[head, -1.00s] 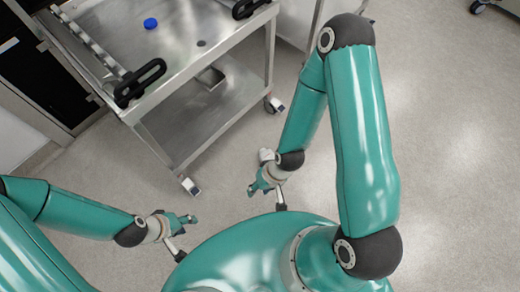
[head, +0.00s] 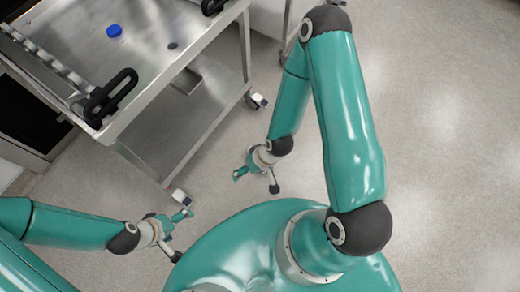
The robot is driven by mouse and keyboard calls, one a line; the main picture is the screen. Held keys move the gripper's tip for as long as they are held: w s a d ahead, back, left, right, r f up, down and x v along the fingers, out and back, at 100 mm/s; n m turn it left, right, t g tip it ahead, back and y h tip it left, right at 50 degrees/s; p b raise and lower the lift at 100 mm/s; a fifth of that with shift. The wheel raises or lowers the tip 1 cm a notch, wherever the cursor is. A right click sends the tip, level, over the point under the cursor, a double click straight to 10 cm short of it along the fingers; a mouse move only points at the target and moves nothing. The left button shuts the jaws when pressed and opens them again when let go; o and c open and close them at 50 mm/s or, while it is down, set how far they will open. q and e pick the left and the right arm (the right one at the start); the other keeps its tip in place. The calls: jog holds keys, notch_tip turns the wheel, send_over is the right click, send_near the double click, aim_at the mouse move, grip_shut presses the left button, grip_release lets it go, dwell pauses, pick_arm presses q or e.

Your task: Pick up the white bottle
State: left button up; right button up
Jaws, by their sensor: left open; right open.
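I cannot make out a white bottle in the head view. A small round blue object (head: 114,31) sits on the top of the steel cart, at the upper left; from above I cannot tell whether it is a cap. My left gripper (head: 178,233) is open and empty, low over the floor at the lower left, in front of the cart. My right gripper (head: 256,181) is open and empty above the floor near the middle, to the right of the cart's near corner.
The steel cart (head: 150,75) has black handles (head: 110,97), a lower shelf (head: 180,128) and casters (head: 180,197). A small dark disc (head: 172,45) lies on its top. A dark cabinet (head: 28,112) stands at the left. The floor on the right (head: 445,150) is clear.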

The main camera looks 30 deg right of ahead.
jog(key=w+d+f+t+b, duration=0.1)
jog(key=w+d+f+b, duration=0.15)
jog(key=f, duration=0.35)
jog(key=w+d+f+n+t+b, duration=0.1)
jog(key=d+f+b, duration=0.1)
jog(key=f+b, duration=0.3)
jog(key=w+d+f+t+b, duration=0.1)
jog(key=w+d+f+b, duration=0.1)
jog(key=f, duration=0.6)
jog(key=s+d+f+n+t+h+b, duration=0.1)
jog(key=d+f+t+b, duration=0.4)
jog(key=f+b, duration=0.65)
jog(key=d+f+n+t+h+b, duration=0.1)
jog(key=d+f+t+b, duration=0.2)
jog(key=d+f+b, duration=0.85)
jog(key=w+a+f, duration=0.1)
jog(key=w+f, duration=0.1)
jog(key=w, duration=0.1)
jog(key=w+a+f, duration=0.2)
jog(key=w, duration=0.1)
jog(key=w+a+f, duration=0.2)
jog(key=w+f, duration=0.1)
jog(key=w, duration=0.1)
jog(key=shift+w+a+b, duration=0.1)
jog(key=shift+b, duration=0.25)
jog(key=b+x, duration=0.2)
jog(key=x, duration=0.3)
jog(key=shift+w+a+r+b, duration=0.15)
jog(key=shift+w+r+b, duration=0.1)
jog(key=shift+b, duration=0.15)
